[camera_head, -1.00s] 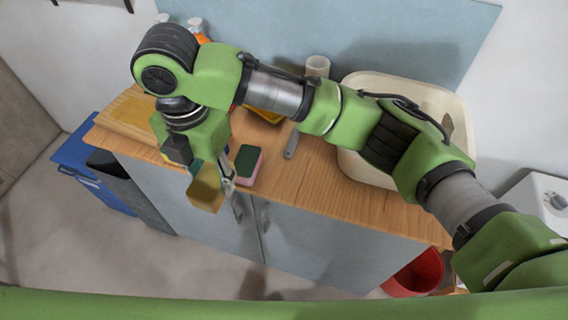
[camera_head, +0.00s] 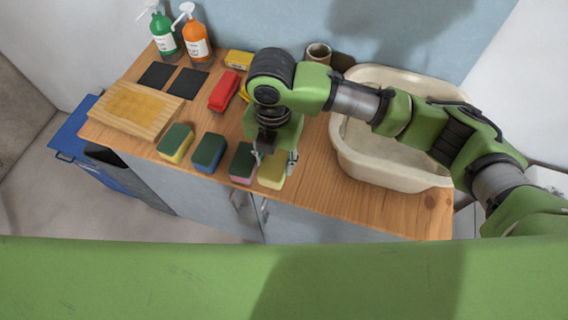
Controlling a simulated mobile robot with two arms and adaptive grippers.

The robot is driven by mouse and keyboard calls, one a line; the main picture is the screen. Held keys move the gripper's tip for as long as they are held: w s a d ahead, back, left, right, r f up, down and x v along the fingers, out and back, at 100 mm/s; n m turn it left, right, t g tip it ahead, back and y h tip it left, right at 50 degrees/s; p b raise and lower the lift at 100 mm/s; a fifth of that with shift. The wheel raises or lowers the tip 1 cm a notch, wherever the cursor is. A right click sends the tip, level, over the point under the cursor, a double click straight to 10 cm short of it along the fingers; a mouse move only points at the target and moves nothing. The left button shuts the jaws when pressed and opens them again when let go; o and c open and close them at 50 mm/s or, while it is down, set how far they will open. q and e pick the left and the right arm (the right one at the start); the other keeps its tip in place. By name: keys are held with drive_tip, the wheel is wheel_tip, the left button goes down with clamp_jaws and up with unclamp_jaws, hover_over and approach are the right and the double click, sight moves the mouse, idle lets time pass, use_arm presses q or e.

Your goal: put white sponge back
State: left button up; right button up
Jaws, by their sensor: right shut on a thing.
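My right gripper (camera_head: 275,160) is shut on a pale yellowish sponge (camera_head: 272,174) at the front edge of the wooden counter. The gripper hides part of the sponge, and I cannot tell whether it touches the counter. Just left of it is a sponge with a dark green top and pink side (camera_head: 242,163). Further left in the same row are a green-topped sponge with a blue side (camera_head: 208,152) and one with a yellow side (camera_head: 175,142). My left gripper is not in view.
The wooden counter (camera_head: 340,205) also bears a cutting board (camera_head: 130,107), two dark pads (camera_head: 188,82), a red object (camera_head: 223,91), a green spray bottle (camera_head: 163,37) and an orange one (camera_head: 196,45). A beige basin (camera_head: 385,178) stands right. A blue bin (camera_head: 80,125) stands left below.

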sight(284, 158)
drive_tip(key=shift+w+d+f, duration=0.1)
drive_tip(key=shift+d+f, duration=0.7)
drive_tip(key=shift+f, duration=0.15)
wheel_tip(284, 158, down, 3)
drive_tip(key=shift+d+f+p, duration=0.1)
drive_tip(key=shift+d+p, duration=0.05)
drive_tip(key=shift+p, duration=0.95)
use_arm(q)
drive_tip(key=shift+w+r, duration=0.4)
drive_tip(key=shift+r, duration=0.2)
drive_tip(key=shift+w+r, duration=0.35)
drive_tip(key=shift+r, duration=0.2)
use_arm(e)
drive_tip(key=shift+f, duration=0.2)
drive_tip(key=o, duration=1)
drive_tip(key=shift+w, duration=0.1)
drive_tip(key=shift+c, duration=0.2)
drive_tip(key=shift+r, duration=0.1)
wheel_tip(284, 158, up, 11)
drive_tip(key=b, duration=0.3)
drive_tip(key=shift+r, duration=0.55)
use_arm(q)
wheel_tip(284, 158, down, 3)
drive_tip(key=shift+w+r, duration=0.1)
